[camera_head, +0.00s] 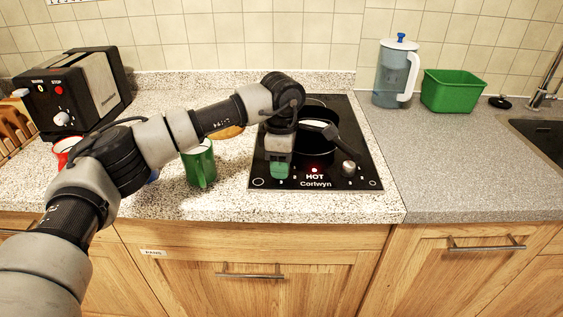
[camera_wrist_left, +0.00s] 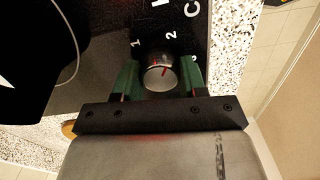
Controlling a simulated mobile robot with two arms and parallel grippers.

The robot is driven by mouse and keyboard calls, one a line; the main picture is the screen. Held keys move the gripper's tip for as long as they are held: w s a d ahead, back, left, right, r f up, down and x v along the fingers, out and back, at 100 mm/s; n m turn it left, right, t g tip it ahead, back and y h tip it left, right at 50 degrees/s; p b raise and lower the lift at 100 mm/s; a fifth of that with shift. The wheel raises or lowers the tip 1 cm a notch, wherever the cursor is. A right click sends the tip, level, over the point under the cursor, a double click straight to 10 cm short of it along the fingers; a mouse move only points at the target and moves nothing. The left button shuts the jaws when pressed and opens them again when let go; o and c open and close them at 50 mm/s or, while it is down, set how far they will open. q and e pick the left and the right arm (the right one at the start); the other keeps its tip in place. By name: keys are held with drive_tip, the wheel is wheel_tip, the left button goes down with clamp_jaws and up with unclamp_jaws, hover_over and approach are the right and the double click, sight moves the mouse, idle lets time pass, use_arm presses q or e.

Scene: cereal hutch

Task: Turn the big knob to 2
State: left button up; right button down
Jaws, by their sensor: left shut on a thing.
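The black hob (camera_head: 258,160) has "HOT" and "Cortwyn" printed near its front edge. My left gripper (camera_head: 279,171), with green fingers, is over the front left of the hob and hides what is under it there. In the left wrist view my left gripper (camera_wrist_left: 159,78) is shut on a round silver knob (camera_wrist_left: 158,75), one finger on each side. The knob has a red mark; the numbers 1, 2 and 3 stand around it. The exact number the mark points to is hard to tell. Another silver knob (camera_head: 348,168) is at the hob's front right. My right gripper is not in view.
A black pot (camera_head: 345,130) stands on the hob behind the gripper. A green mug (camera_head: 200,165) is left of the hob. A toaster (camera_head: 85,88) is at the left. A jug (camera_head: 393,75) and a green tub (camera_head: 452,92) stand at the right. The counter right of the hob is clear.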

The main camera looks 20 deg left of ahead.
use_arm(q)
drive_tip(key=o, duration=0.9)
wheel_tip(320, 180, up, 11)
drive_tip(key=shift+f, duration=0.1)
